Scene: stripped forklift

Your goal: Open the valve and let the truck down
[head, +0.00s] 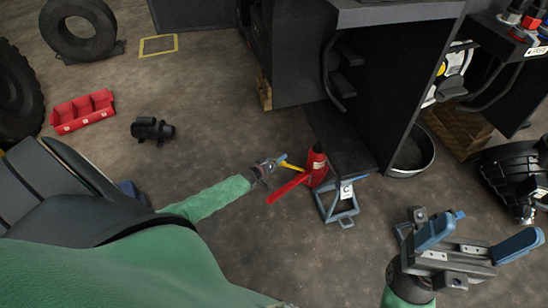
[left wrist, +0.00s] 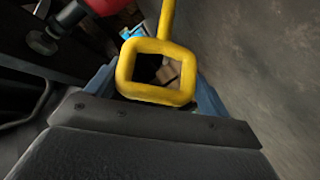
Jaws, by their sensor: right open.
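A red bottle jack (head: 317,163) stands on the floor at the forklift's lower edge. A red bar (head: 288,188) slants from it toward the lower left. A thin yellow handle (head: 291,165) runs from near the jack to my left gripper (head: 270,165). In the left wrist view, the square yellow loop (left wrist: 155,96) at the handle's end sits between the blue fingers of my left gripper (left wrist: 155,92), which appear to press on its sides. The valve itself cannot be made out. My right gripper (head: 478,238) is open and empty at the lower right.
A black round pan (head: 412,160) is at right.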

